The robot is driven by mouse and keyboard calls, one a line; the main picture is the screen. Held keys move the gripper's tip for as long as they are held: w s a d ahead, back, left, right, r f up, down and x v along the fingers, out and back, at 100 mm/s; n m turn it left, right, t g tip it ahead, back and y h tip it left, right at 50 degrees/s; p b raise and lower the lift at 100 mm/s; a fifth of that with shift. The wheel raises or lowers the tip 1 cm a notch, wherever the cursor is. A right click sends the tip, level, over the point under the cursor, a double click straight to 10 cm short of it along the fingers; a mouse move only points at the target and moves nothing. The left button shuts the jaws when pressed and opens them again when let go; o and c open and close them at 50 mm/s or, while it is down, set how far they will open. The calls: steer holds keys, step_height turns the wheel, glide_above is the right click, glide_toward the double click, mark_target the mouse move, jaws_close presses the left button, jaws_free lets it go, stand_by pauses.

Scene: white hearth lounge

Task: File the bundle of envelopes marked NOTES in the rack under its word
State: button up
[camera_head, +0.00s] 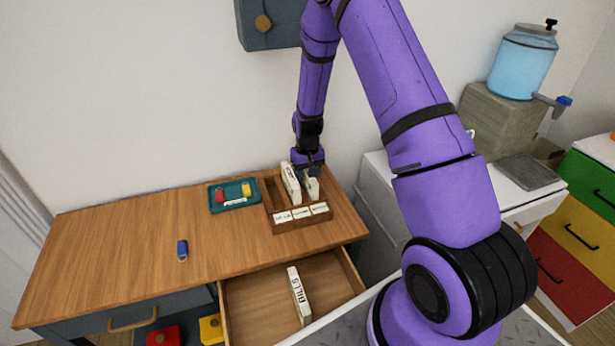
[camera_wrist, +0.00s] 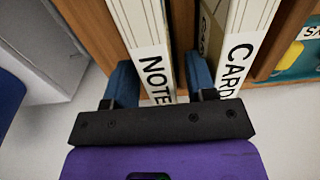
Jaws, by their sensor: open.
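The rack (camera_head: 301,224) is a wooden box with three slots and three small word labels on its front, too small to read. The white bundle marked NOTES (camera_wrist: 155,75) stands upright in the right slot; in the head view it shows under my gripper (camera_head: 311,188). The bundle marked CARDS (camera_wrist: 241,45) stands in the middle slot (camera_head: 291,182). The left slot looks empty. My gripper (camera_wrist: 162,88) is open, its blue fingers on either side of the NOTES bundle. A BILLS bundle (camera_head: 299,297) lies in the open drawer.
A teal tray (camera_head: 215,209) with red and yellow items stands left of the rack. A blue item (camera_head: 182,250) lies on the desk (camera_head: 110,240). The drawer (camera_head: 255,299) juts out in front. A white cabinet (camera_head: 376,205) stands to the right.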

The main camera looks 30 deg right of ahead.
step_height(320, 180, up, 11)
steer(key=shift+f, duration=0.15)
steer(key=s+a+r+t, duration=0.15)
steer(key=s+r, duration=0.25)
steer(key=r, duration=0.4)
steer(key=s+a+r+n, duration=0.1)
steer(key=s+a+r, duration=0.1)
steer(key=s+r, duration=0.45)
steer(key=s+a+r+t, duration=0.1)
steer(key=s+a+r, duration=0.1)
steer(key=r, duration=0.7)
steer(key=s+a+r+t, duration=0.1)
steer(key=s+r, duration=0.1)
steer(key=s, duration=0.5)
steer(key=s+a+r+n, duration=0.1)
steer(key=s+r, duration=0.2)
steer(key=s, duration=0.4)
steer(key=s+a+r+t, duration=0.1)
steer(key=s+r, duration=0.1)
steer(key=s, duration=0.5)
steer(key=shift+r+t, duration=0.35)
steer(key=shift+r, duration=0.05)
